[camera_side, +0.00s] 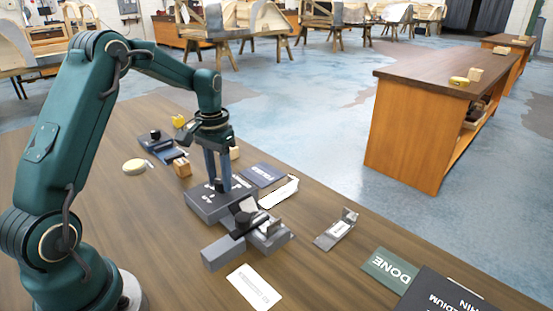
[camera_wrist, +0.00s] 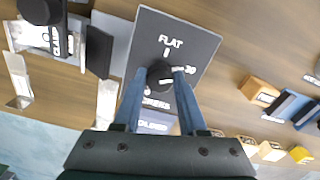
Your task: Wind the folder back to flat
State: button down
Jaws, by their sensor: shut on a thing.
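A grey dial box (camera_side: 208,206) stands on the bench under my gripper (camera_side: 223,188). In the wrist view its panel (camera_wrist: 195,35) reads FLAT, with a 30 mark beside it and more lettering partly hidden. My gripper (camera_wrist: 155,80) is shut on the black knob (camera_wrist: 160,72) of this panel, one finger on each side. The knob's exact pointer direction is hard to tell. The folder (camera_side: 262,232) lies beside the box, with grey blocks and a thin metal piece on it. In the wrist view its part marked CLAMP (camera_wrist: 58,38) is at upper left.
A green DONE card (camera_side: 390,268) and a dark board (camera_side: 445,292) lie at the right front. A metal bracket (camera_side: 336,230), a white label card (camera_side: 254,287) and a dark blue card (camera_side: 262,174) lie around the folder. Wooden blocks (camera_side: 182,167) and a blue fixture (camera_side: 160,148) stand behind.

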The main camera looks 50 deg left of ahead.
aim_at(221, 180)
jog(key=n, duration=0.6)
jog(key=shift+n, duration=0.3)
jog(key=n, duration=0.5)
jog(key=shift+d+n, duration=0.1)
jog(key=shift+n, duration=0.3)
jog(key=shift+c, duration=2.3)
grip_release()
jog(key=shift+w, duration=0.1)
jog(key=shift+r, duration=2.6)
